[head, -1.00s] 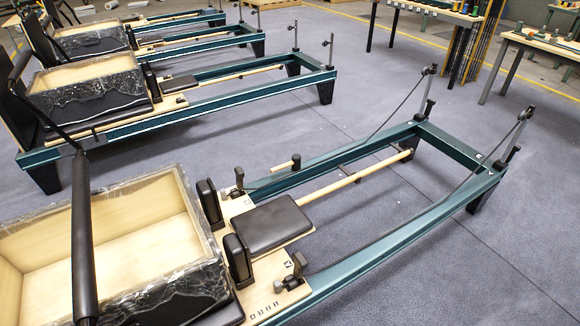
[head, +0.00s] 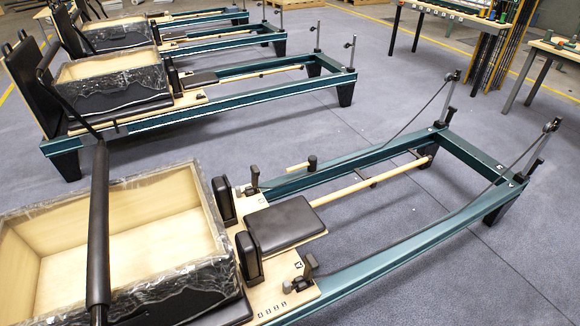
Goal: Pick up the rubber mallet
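The rubber mallet (head: 312,161) has a short dark head and a light wooden handle. It is at the far-side teal rail of the nearest reformer, near the middle of the head view. The handle points left, and the head is at its right end. I cannot tell exactly how it rests on the rail. Neither of my grippers is in view.
The nearest reformer (head: 400,242) has a black padded carriage (head: 285,222) and a plastic-wrapped open wooden box (head: 113,245). More reformers (head: 265,85) stand in rows behind. Worktables (head: 552,50) are at the upper right. Grey floor is clear between the rows.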

